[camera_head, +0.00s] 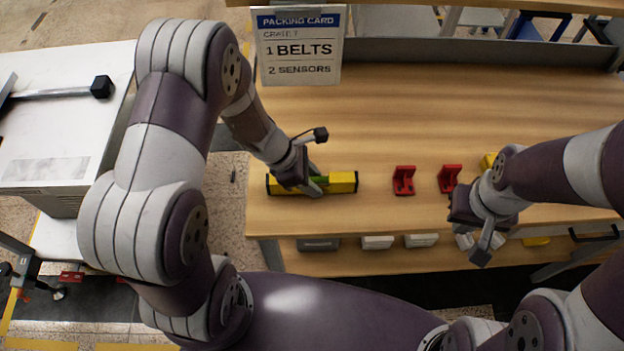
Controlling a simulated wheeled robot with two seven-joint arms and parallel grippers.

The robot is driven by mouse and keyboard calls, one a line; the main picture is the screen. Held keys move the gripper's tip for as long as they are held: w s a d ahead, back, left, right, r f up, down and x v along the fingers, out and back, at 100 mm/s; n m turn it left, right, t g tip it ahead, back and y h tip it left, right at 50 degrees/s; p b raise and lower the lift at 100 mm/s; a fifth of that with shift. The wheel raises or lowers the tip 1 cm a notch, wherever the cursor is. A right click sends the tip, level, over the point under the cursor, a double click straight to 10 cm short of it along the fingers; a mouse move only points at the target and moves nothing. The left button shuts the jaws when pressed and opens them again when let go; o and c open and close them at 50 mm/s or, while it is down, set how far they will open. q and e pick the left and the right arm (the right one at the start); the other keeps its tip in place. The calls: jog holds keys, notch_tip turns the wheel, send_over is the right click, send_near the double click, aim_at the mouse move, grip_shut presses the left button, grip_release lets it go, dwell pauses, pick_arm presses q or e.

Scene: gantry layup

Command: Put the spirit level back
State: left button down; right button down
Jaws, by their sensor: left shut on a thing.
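The yellow spirit level (343,182) with black ends lies lengthwise at the left part of the wooden bench, near its front edge. My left gripper (312,184) is over its middle and shut on it; a green patch shows at the fingers. I cannot tell whether the level touches the bench. Two red brackets stand to the right of it, the left one (404,181) and the right one (449,178). My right gripper (484,232) is over the bench's front edge, right of the brackets; its finger opening is not clear.
The wooden bench (480,110) is clear behind the level and brackets. A packing card (298,45) stands at the back left. A yellow thing (488,161) is partly hidden behind my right arm. Several small bins (377,242) sit below the front edge. A white table (60,140) is at left.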

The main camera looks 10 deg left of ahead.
pick_arm(q)
jog(key=shift+d, duration=0.1)
jog(key=shift+f, duration=0.1)
jog(key=c, duration=0.7)
grip_release()
jog(key=p+v, duration=0.2)
jog(key=v, duration=0.9)
jog(key=shift+r+p, duration=0.35)
jog(key=shift+r, duration=0.05)
jog(key=s+a+r+m+y, duration=0.1)
jog(key=s+r+m+y, duration=0.1)
jog(key=m, duration=0.8)
jog(key=s+a+r+m+y, duration=0.1)
jog(key=s+m, duration=0.4)
jog(key=m, duration=0.6)
jog(key=r+y, duration=0.1)
jog(key=y, duration=0.1)
jog(key=shift+m+y, duration=0.3)
jog(key=shift+y, duration=0.1)
